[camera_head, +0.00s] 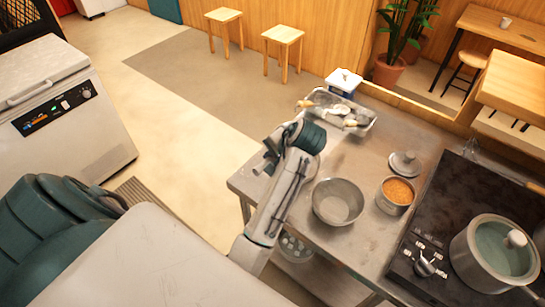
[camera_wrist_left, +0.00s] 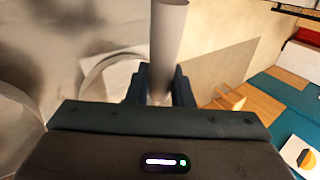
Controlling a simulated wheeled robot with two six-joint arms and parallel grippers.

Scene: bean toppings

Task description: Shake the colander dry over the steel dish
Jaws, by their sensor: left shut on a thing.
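My left arm reaches up past the counter's left edge, and my left gripper (camera_head: 268,163) is small and partly hidden by its own wrist in the head view. In the left wrist view the left gripper (camera_wrist_left: 159,92) is shut on a pale grey, rod-like handle (camera_wrist_left: 168,40). I cannot see clearly what the handle belongs to, and no colander bowl can be made out for certain. A round steel dish (camera_head: 338,203), which looks empty, stands on the counter to the right of my arm. My right gripper is not in view.
A pot of orange-brown beans (camera_head: 397,191) stands right of the dish, with a lid (camera_head: 405,164) behind it. A tray with scoops (camera_head: 340,111) lies at the counter's back. A large lidded pot (camera_head: 494,253) sits on the black hob. A spotted round thing (camera_head: 294,247) is below the counter.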

